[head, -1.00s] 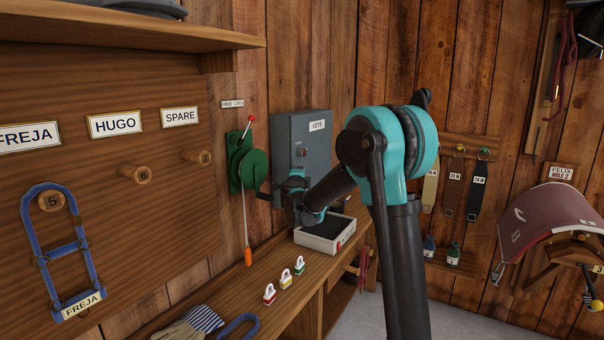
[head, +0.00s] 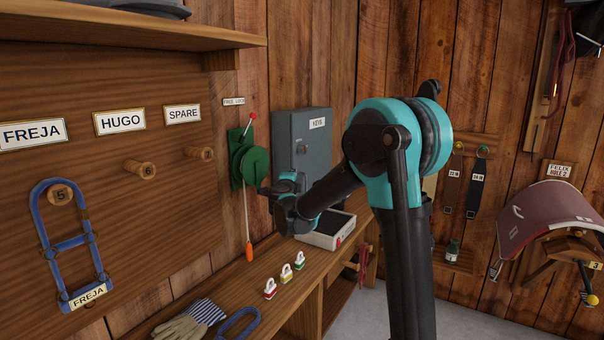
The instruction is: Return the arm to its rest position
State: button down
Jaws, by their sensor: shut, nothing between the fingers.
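My arm rises from the lower middle of the view, with a teal elbow joint, and its forearm reaches left and away. My gripper (head: 265,191) is small and dark at the forearm's far end, shut and empty. It appears in front of the wall between the green winch (head: 250,165) and the grey key cabinet (head: 302,150). I cannot tell exactly how far it is from either. The forearm and wrist partly hide the cabinet's lower part and the tray below.
A blue halter (head: 67,243) hangs at left. A saddle (head: 555,213) is at right. Grey floor shows right of the bench.

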jog(key=s+f+n+g+y, duration=0.3)
jog(key=s+n+y, duration=0.6)
jog(key=s+n, duration=0.5)
jog(key=s+d+f+n+g+h, duration=0.2)
jog(key=s+d+f+g, duration=0.1)
jog(key=s+d+f, duration=0.3)
jog(key=s+d+f+n+g+h, duration=0.1)
jog(key=s+d+f+g, duration=0.3)
jog(key=s+f, duration=0.7)
jog(key=s+d+f+n+g+h, duration=0.2)
jog(key=s+d+f+g+h, duration=0.1)
jog(key=s+d+f, duration=0.6)
jog(key=s, duration=0.4)
jog(key=shift+s+n+g, duration=0.3)
jog(key=shift+s, duration=0.1)
jog(key=c, duration=2.2)
grip_release()
